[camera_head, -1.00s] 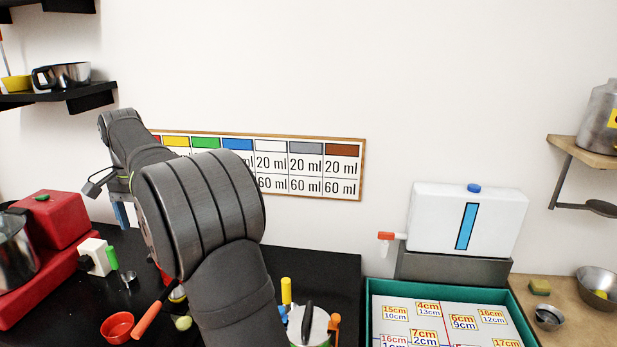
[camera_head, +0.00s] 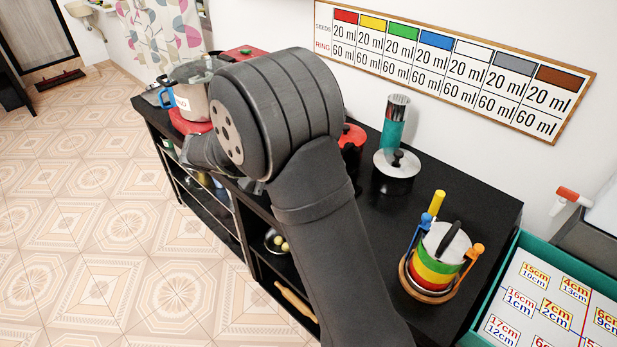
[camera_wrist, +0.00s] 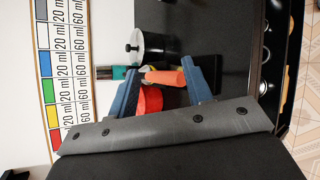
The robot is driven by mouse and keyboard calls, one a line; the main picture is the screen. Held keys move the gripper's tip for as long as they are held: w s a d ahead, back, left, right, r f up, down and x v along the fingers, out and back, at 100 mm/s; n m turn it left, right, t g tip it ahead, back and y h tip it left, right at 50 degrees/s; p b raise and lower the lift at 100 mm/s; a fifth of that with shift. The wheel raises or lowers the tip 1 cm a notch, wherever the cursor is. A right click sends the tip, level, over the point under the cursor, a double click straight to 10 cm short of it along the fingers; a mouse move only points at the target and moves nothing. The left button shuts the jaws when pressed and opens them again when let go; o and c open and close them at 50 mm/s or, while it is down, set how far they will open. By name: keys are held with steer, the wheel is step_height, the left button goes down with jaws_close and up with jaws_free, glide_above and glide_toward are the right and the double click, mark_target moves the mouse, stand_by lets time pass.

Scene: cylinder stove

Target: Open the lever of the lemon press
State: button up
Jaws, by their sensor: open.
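No object can be clearly identified as the lemon press. In the wrist view my gripper (camera_wrist: 160,68) is open, its two blue fingers apart. My gripper is mostly hidden behind my arm there.
A lidded black pot (camera_head: 397,168) and a teal-and-metal cylinder (camera_head: 395,122) stand near the wall on the black counter. A striped ring stack (camera_head: 437,262) is at its right end. A metal pot (camera_head: 190,95) stands at the far left. Bare counter lies right of the lidded pot.

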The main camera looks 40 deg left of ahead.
steer(key=s+f+n+t+y, duration=0.5)
steer(key=s+n+t+y, duration=0.4)
steer(key=n, duration=0.7)
steer(key=shift+g+h, duration=0.5)
steer(key=shift+h, duration=0.3)
steer(key=w, duration=1.6)
steer(key=shift+f, duration=0.15)
steer(key=shift+c, duration=0.3)
jaws_close()
